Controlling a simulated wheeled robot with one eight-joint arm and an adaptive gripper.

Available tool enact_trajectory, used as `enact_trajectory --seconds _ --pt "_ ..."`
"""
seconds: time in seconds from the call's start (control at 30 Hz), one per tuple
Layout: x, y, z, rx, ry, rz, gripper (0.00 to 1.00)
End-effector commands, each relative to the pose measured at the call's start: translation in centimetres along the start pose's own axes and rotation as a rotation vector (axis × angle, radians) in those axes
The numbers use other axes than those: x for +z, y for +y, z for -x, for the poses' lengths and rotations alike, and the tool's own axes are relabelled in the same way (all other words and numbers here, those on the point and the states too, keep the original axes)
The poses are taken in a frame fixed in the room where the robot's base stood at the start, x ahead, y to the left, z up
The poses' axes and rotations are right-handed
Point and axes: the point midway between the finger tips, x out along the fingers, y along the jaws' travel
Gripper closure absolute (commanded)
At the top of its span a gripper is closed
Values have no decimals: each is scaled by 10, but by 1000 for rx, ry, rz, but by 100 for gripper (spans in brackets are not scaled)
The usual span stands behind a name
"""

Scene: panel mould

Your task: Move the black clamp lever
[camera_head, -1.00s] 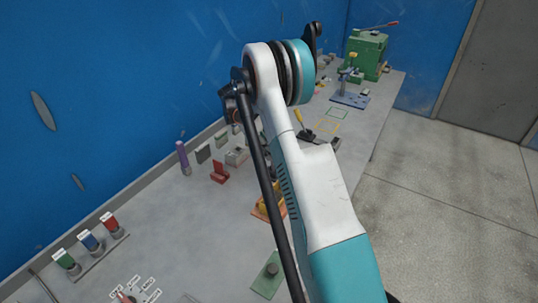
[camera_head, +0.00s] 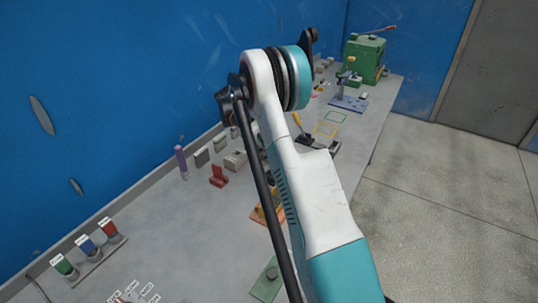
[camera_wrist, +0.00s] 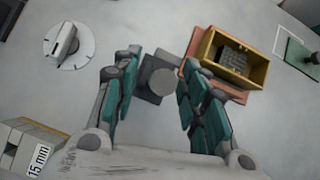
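My gripper (camera_wrist: 165,62) is open, its two teal fingers apart in the wrist view. Between and beyond the fingers is a dark grey square piece with a round lighter grey top (camera_wrist: 160,80); no contact with either finger is clear. I cannot tell whether this piece is the black clamp lever. Just right of it, a yellow open box (camera_wrist: 211,47) with a grey textured block inside stands on an orange-red base (camera_wrist: 238,97). In the head view my arm hides the gripper and most of this box.
The wrist view shows a round dial (camera_wrist: 73,58) at upper left, a block marked 15 mm (camera_wrist: 25,145) at lower left and a green plate (camera_wrist: 296,57) at right. In the head view a red bracket (camera_head: 218,177) and purple cylinder (camera_head: 181,158) stand near the wall.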

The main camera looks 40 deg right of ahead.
Motion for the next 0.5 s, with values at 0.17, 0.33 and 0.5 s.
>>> enact_trajectory --seconds 0.17,0.33,0.5 --pt "-1 0 31 1 0 2 60" --pt "0 0 66 1 1 2 60" --pt "-1 0 95 4 3 2 60"
